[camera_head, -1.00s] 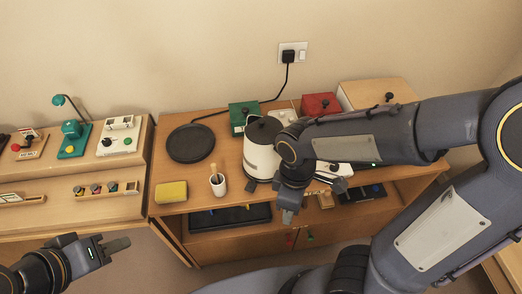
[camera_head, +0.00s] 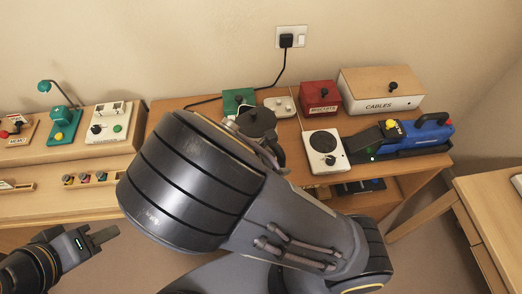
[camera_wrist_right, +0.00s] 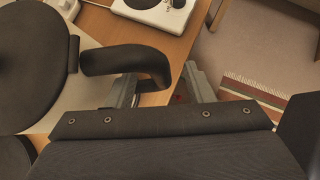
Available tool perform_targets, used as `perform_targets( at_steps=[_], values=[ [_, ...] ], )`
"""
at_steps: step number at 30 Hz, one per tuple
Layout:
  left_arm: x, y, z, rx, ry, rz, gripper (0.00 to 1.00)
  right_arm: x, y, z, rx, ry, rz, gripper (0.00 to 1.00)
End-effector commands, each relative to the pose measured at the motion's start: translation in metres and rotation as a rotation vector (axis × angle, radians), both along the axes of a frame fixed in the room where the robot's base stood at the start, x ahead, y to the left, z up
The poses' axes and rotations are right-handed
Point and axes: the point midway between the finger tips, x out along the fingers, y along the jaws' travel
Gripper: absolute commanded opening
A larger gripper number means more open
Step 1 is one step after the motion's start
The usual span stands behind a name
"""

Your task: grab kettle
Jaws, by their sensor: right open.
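The kettle (camera_head: 257,121) stands on the wooden desk, with its black lid and dark handle showing past my right arm. Its body is mostly hidden by the arm. In the right wrist view its round black lid (camera_wrist_right: 35,60) is at left, and its curved black handle (camera_wrist_right: 128,60) reaches towards my right gripper (camera_wrist_right: 160,84). The gripper is open, one finger on each side of the handle's end; I cannot tell whether they touch it. In the head view the right gripper is hidden behind my arm. My left gripper (camera_head: 103,238) is low at left, away from the kettle, its jaws unclear.
A white device with a round dark top (camera_head: 323,149) stands right of the kettle, with a blue tool (camera_head: 432,134) beyond. Green box (camera_head: 237,100), red box (camera_head: 320,96) and cables box (camera_head: 382,92) line the back. A black cord (camera_head: 283,72) runs to the wall socket.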

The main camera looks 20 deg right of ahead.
Motion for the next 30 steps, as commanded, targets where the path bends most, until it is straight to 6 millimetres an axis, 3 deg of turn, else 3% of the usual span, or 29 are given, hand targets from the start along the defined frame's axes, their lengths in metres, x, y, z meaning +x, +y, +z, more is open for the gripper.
perform_targets(
  at_steps=[5, 13, 24, 30],
  values=[
    [0.000, 0.000, 0.000, 0.000, 0.000, 0.000, 0.36, 0.003, -0.016, -0.016, -0.002, 0.002, -0.002, 0.48],
    [0.000, 0.000, 0.000, 0.000, 0.000, 0.000, 0.36, 0.004, -0.018, -0.019, 0.001, 0.000, 0.000, 0.48],
    [0.000, 0.000, 0.000, 0.000, 0.000, 0.000, 0.36, 0.005, -0.018, -0.018, 0.001, 0.000, 0.000, 0.01],
    [0.000, 0.000, 0.000, 0.000, 0.000, 0.000, 0.36, 0.005, -0.018, -0.018, 0.002, -0.001, 0.000, 0.00]
  ],
)
